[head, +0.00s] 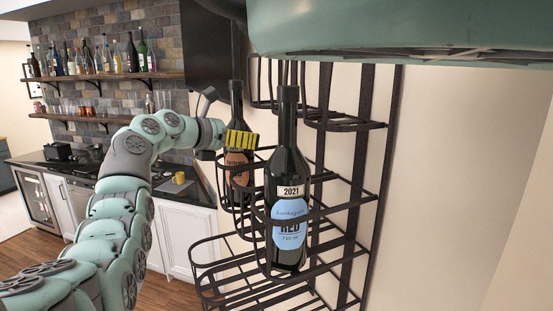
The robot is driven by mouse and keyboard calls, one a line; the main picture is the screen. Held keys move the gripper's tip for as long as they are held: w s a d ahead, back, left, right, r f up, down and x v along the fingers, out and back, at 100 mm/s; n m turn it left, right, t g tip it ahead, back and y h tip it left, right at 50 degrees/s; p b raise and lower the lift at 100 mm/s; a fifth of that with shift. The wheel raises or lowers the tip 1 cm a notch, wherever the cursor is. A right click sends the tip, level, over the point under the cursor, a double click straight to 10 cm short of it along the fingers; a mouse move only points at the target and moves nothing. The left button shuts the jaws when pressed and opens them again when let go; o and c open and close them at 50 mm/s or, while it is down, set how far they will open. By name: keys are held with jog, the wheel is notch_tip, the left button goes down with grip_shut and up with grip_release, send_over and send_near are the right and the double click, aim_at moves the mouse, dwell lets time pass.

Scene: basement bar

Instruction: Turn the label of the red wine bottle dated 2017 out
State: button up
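A dark wine bottle (238,187) with an orange label stands upright in the black wire rack, on the far side. Its label faces roughly toward the camera, but its date cannot be read. A nearer dark bottle (289,180) stands upright in the rack, with a blue label reading "RED" and the date 2021 facing out. My gripper (242,140), with yellow ridged fingers, is at the shoulder of the orange-labelled bottle, covering part of it. Whether the fingers are open or closed on the glass cannot be made out. No 2017 date is legible.
The black wire rack (352,185) has several tiers, with hoops close around both bottles. The nearer bottle stands just right of my gripper. A black counter (197,190) with white cabinets is behind. Wall shelves (110,77) hold several bottles. Wood floor shows at lower left.

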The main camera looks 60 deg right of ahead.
jog(key=c, duration=0.8)
jog(key=shift+w+f+g+b, duration=0.15)
jog(key=shift+g+b, duration=0.15)
jog(key=shift+b, duration=0.8)
jog(key=shift+m+g+y+b, duration=0.3)
jog(key=shift+m+g+b, duration=0.7)
jog(key=shift+b, duration=1.95)
jog(key=shift+r+p, duration=0.25)
jog(key=shift+p, duration=0.5)
jog(key=shift+m+g+y+p, duration=0.3)
jog(key=shift+m+g+p, duration=0.1)
jog(key=shift+p, duration=0.2)
jog(key=shift+f+g+p, duration=0.1)
jog(key=shift+g+p, duration=0.2)
jog(key=shift+p, duration=0.05)
